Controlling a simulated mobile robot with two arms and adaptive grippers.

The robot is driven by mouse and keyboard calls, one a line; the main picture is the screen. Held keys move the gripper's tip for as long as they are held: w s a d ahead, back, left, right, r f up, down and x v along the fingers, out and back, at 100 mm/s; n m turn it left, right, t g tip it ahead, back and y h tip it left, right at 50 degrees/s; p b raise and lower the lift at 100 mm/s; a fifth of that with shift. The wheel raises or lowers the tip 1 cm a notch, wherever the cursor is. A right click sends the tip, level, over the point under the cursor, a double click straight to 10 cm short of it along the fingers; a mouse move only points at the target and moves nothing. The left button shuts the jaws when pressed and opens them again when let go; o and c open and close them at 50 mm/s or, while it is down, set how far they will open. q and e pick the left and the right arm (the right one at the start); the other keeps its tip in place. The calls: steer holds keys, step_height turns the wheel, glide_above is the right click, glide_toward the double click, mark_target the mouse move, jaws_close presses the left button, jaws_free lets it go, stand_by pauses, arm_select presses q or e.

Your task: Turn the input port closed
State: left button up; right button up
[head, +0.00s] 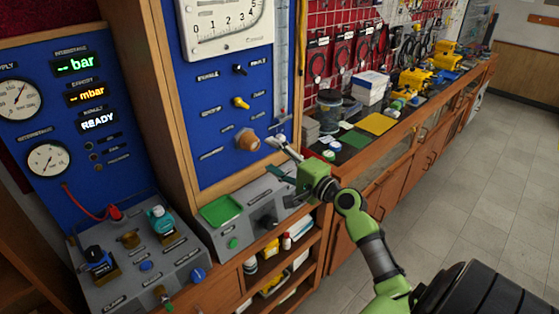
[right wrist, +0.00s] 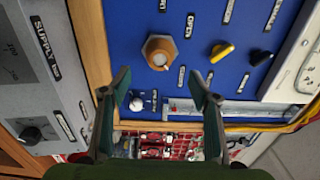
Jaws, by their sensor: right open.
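A brass hexagonal knob (head: 247,140) sits on the blue panel (head: 215,171) at the lower right. In the right wrist view the brass knob (right wrist: 158,52) has a pale round face and a label reading OPEN beside it. Near it is a small white ball-like part (right wrist: 137,104), seen between the fingers. I cannot tell which part is the input port. My right gripper (head: 271,156) is in front of the panel's lower right, just right of and below the brass knob. In the right wrist view its fingers (right wrist: 161,84) are apart, with nothing between the tips. My left gripper is not in view.
A yellow knob (head: 241,103) and a black knob (head: 239,69) sit above the brass one. A grey console (head: 245,215) juts out below the panel. Gauges and lit displays are at left. A cluttered bench (head: 385,142) runs right; the floor (head: 470,190) is clear.

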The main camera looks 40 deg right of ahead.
steer(key=shift+s, duration=1.05)
steer(key=shift+f, duration=0.1)
